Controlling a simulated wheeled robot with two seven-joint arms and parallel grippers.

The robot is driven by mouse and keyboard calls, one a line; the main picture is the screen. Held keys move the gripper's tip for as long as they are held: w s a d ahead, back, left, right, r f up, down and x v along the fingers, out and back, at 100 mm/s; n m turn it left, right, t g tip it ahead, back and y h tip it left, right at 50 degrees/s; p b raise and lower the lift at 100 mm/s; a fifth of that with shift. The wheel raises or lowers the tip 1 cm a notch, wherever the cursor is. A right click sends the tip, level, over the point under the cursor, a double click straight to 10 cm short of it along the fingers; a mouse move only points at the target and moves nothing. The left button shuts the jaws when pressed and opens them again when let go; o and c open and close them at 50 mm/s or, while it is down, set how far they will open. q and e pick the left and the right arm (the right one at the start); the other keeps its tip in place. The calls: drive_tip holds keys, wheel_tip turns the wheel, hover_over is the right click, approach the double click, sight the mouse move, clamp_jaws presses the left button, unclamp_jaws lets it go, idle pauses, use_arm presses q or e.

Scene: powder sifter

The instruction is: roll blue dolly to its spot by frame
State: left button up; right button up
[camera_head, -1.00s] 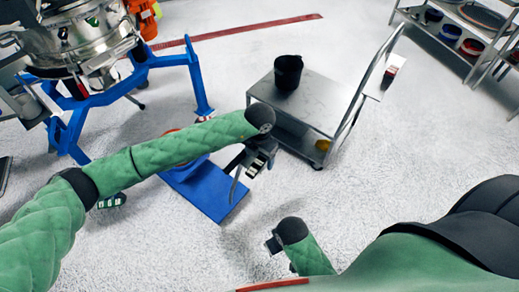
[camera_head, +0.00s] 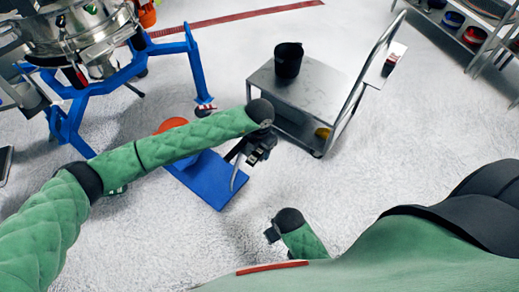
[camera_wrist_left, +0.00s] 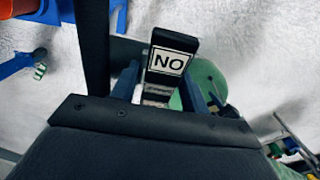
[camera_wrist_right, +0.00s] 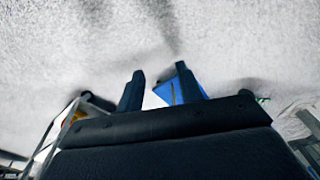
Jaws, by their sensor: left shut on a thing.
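The blue dolly (camera_head: 212,181) is a flat blue platform on the floor, right of and below the blue frame (camera_head: 192,70). An orange round thing (camera_head: 172,124) shows at its far end, partly behind my left arm. My left gripper (camera_head: 250,148) is above the dolly's right edge. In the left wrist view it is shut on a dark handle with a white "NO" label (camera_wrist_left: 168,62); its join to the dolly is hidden. My right gripper (camera_head: 271,235) is right of and below the dolly, open and empty; its parted fingers show in the right wrist view (camera_wrist_right: 159,78).
A grey metal cart (camera_head: 322,88) with a black bucket (camera_head: 288,60) stands just right of and beyond the dolly. The frame carries a steel sifter (camera_head: 85,35). A shelf (camera_head: 455,35) with bowls is at the far right. White floor lies clear between frame and cart.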

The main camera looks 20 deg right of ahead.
use_arm(q)
clamp_jaws()
drive_tip(key=shift+w, duration=0.1)
